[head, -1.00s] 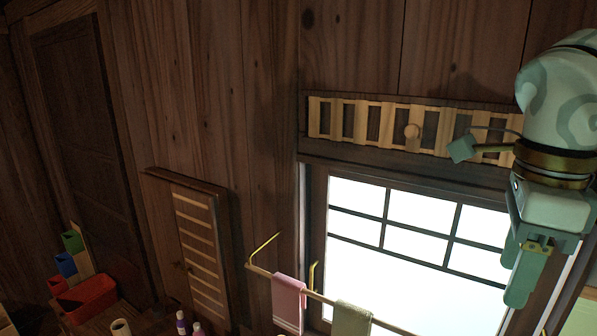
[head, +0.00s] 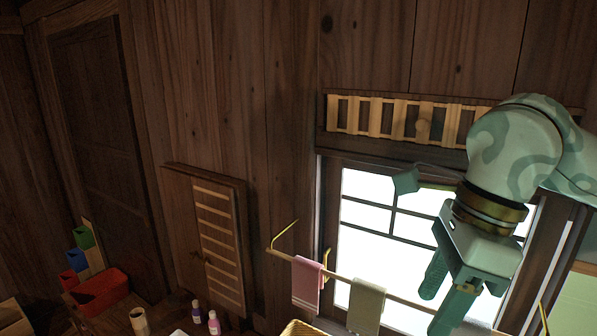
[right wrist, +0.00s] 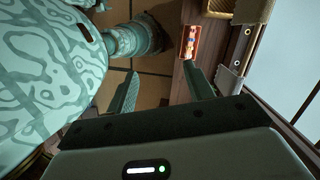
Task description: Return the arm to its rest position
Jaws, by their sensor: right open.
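My right arm comes in from the right in the head view, in front of the window. Its gripper (head: 440,304) points down and to the left, with its two green fingers apart and nothing seen between them. In the right wrist view the fingers of the right gripper (right wrist: 162,82) stand wide apart with an empty gap. My own patterned body fills the left of that view. My left gripper is in neither view.
A towel rail with a pink towel (head: 306,283) and an olive towel (head: 366,306) runs below the window, near the right gripper in the picture. A red bin (head: 98,292) and small bottles (head: 213,322) are at lower left. A wooden wall cabinet (head: 207,240) hangs left of the rail.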

